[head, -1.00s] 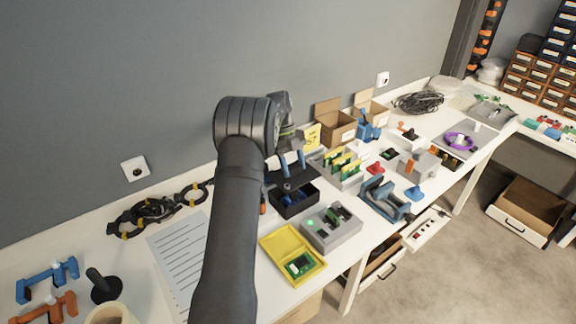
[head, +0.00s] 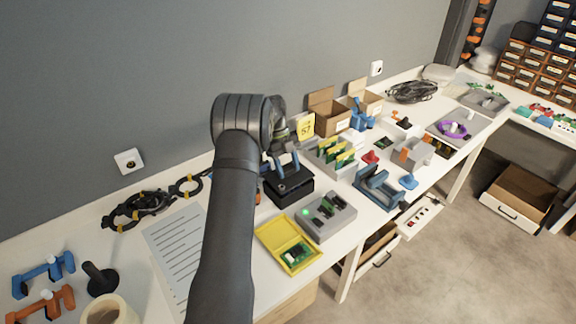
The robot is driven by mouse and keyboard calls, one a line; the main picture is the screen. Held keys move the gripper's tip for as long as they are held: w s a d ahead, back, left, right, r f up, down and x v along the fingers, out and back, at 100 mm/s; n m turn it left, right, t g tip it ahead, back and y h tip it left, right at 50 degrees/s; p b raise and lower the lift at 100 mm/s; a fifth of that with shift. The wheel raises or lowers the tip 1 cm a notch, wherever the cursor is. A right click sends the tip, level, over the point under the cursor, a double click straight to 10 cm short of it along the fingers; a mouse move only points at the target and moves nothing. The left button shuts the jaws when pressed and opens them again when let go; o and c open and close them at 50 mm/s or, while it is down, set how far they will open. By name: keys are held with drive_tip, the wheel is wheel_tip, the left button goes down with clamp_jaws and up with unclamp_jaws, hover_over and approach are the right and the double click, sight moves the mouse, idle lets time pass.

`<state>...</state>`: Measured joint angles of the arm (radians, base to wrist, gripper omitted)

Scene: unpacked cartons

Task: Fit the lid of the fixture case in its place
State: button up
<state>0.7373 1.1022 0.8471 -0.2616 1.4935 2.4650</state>
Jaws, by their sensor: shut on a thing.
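The fixture case (head: 292,199) is a black box on the white bench in the head view, just right of my arm. Its black lid (head: 297,180) lies over the top of the case and covers its opening. I cannot tell from this view whether the lid sits flush all round. My gripper (head: 284,168), with blue fingers, is above the case and shut on the lid from the top. Where the fingertips meet the lid is small and partly dark. The contents of the case are hidden.
A grey fixture with a green light (head: 328,220) and a yellow open case (head: 289,246) stand close in front. A rack of yellow-green boards (head: 333,157) is to the right, with cardboard boxes (head: 328,114) behind.

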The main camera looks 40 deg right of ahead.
drive_tip(key=shift+f, duration=0.9)
drive_tip(key=o, duration=1.1)
drive_tip(key=v, duration=1.7)
drive_tip(key=shift+r, duration=0.25)
drive_tip(key=x, duration=1.7)
drive_tip(key=shift+f, duration=0.25)
drive_tip(key=shift+r, duration=0.1)
